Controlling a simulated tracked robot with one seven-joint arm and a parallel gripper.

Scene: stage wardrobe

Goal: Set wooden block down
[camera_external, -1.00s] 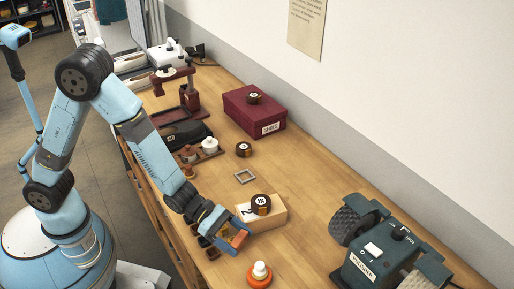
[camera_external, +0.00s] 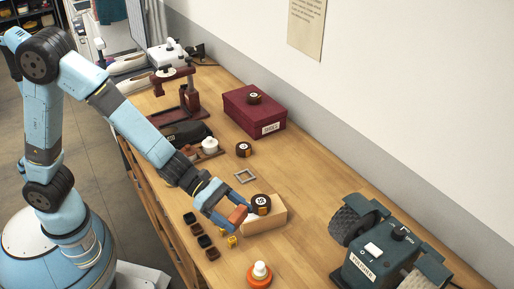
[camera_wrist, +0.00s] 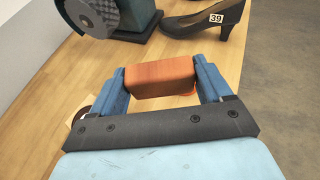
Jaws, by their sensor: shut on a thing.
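The wooden block (camera_external: 238,214) is a small reddish-brown piece between the blue fingers of my gripper (camera_external: 236,216). In the wrist view the block (camera_wrist: 162,77) spans the gap between both fingers, and my gripper (camera_wrist: 163,84) is shut on it. In the outside view the block shows just left of a pale wooden box (camera_external: 266,221) with a dark round roll (camera_external: 261,204) on top. I cannot tell the exact height of the block above the table or whether it touches the box.
Several small dark and yellow pieces (camera_external: 204,241) lie left of the box. An orange-based white-topped item (camera_external: 260,275) stands nearer the front. A green machine (camera_external: 372,262) is at right. A square frame (camera_external: 244,176) lies behind the box. A black shoe (camera_wrist: 207,20) shows in the wrist view.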

